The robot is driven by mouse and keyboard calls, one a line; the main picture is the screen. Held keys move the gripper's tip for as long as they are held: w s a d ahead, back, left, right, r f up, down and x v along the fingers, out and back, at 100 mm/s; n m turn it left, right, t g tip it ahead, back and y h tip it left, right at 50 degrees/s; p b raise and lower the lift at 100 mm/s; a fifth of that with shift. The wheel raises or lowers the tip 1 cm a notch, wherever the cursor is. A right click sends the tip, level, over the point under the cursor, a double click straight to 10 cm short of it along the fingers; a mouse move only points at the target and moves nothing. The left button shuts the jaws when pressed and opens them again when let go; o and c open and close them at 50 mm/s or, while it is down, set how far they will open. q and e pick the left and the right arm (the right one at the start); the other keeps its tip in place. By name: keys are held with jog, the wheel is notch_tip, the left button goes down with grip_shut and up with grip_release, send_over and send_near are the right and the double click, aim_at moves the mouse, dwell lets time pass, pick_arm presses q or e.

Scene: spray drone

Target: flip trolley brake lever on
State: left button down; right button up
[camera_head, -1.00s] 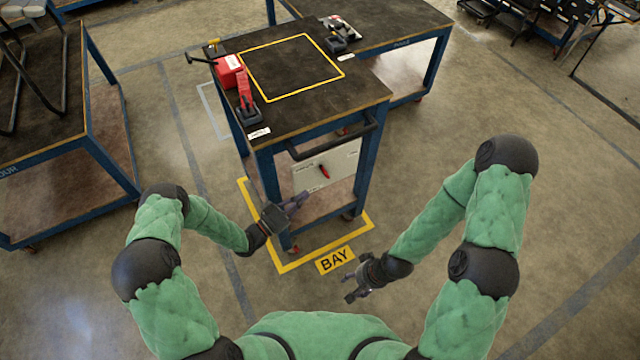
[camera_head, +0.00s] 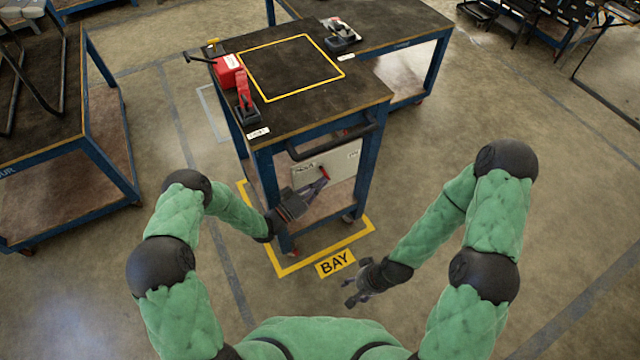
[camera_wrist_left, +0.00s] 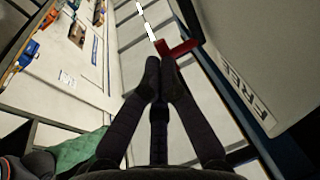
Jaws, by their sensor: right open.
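The red brake lever (camera_head: 324,172) is on the pale panel (camera_head: 345,165) on the trolley's (camera_head: 268,160) front, below the black handle. It slants down to the right. My left gripper (camera_head: 324,183) is at the lever's lower end, at the panel's left part. In the left wrist view its fingertips (camera_wrist_left: 160,68) are together, and the red lever (camera_wrist_left: 181,47) is just beyond them to the right. Whether they touch is unclear. The panel's word FREE shows there. My right gripper (camera_head: 350,293) is open and empty, low over the floor near the BAY sign.
A yellow floor outline and BAY sign (camera_head: 335,262) lie around the trolley's foot. A red clamp-like tool (camera_head: 245,98) and red box (camera_head: 228,70) are on the trolley top. Another trolley (camera_head: 80,130) stands at left, and a blue-framed table (camera_head: 400,50) behind. Floor at right is clear.

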aim_at(328, 177)
pick_arm(q)
jog(key=shift+r, duration=0.1)
jog(key=d+r+g+y+p, duration=0.1)
jog(key=p, duration=0.1)
jog(key=w+d+r+m+g+y+p, duration=0.1)
jog(key=p, duration=0.1)
jog(key=shift+w+d+y, duration=0.2)
jog(key=shift+d+y, duration=0.05)
jog(key=shift+y, duration=0.05)
jog(key=w+d+f+g+y, duration=0.1)
jog(key=w+d+g+y, duration=0.2)
jog(key=d, duration=0.4)
jog(key=shift+w+d+f+m+y+b, duration=0.3)
jog(key=shift+w+f+y+b, duration=0.1)
jog(key=shift+w+y, duration=0.3)
jog(key=shift+r, duration=0.1)
